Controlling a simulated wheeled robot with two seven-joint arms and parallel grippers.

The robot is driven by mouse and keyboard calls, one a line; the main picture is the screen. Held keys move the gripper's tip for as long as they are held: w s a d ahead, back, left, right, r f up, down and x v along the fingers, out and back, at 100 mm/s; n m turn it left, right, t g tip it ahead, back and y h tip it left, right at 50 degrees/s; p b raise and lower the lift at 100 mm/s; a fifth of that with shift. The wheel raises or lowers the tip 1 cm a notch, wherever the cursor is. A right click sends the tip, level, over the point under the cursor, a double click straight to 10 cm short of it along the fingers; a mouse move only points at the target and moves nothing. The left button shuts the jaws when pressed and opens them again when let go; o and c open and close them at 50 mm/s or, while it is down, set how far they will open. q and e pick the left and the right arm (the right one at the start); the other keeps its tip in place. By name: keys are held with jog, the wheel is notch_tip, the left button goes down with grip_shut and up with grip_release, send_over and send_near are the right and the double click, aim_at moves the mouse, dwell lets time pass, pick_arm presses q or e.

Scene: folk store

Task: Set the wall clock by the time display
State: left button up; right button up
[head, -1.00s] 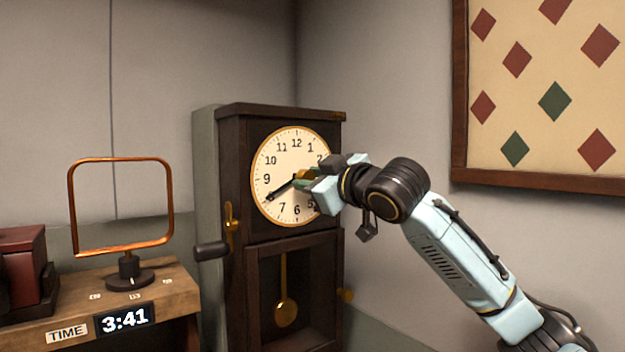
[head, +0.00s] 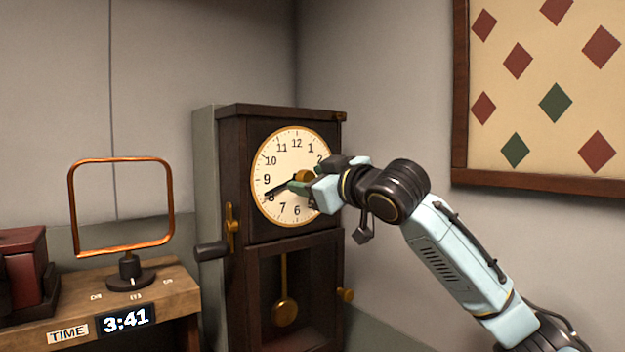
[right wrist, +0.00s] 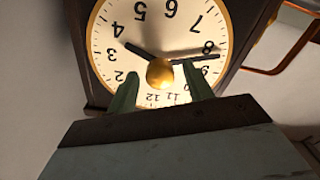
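The wall clock (head: 283,150) has a dark wooden case and a cream dial with a gold rim. The dial shows upside down in the right wrist view (right wrist: 178,18). There the long thin hand (right wrist: 200,57) points just past 8, and the short thick hand (right wrist: 137,47) points between 3 and 4, nearer 4. A gold knob (right wrist: 160,73) sits at the dial's centre. My right gripper (right wrist: 160,82) is open, its green fingers on either side of the knob with gaps showing. The time display (head: 126,319) reads 3:41. My left gripper is out of view.
A wooden stand (head: 170,292) at the left carries the display, an orange-framed loop (head: 72,215) and a dark red box (head: 25,265). A crank handle (head: 211,251) sticks out at the clock's left side. A diamond-patterned board (head: 530,100) hangs at right.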

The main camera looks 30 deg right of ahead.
jog(key=shift+o, duration=0.3)
jog(key=shift+s, duration=0.15)
jog(key=shift+s+d+b, duration=0.2)
jog(key=shift+s+b, duration=0.45)
jog(key=shift+s, duration=1.6)
jog(key=s, duration=0.1)
jog(key=s+b, duration=0.1)
jog(key=shift+s+a+r, duration=0.1)
jog(key=shift+s+a, duration=0.25)
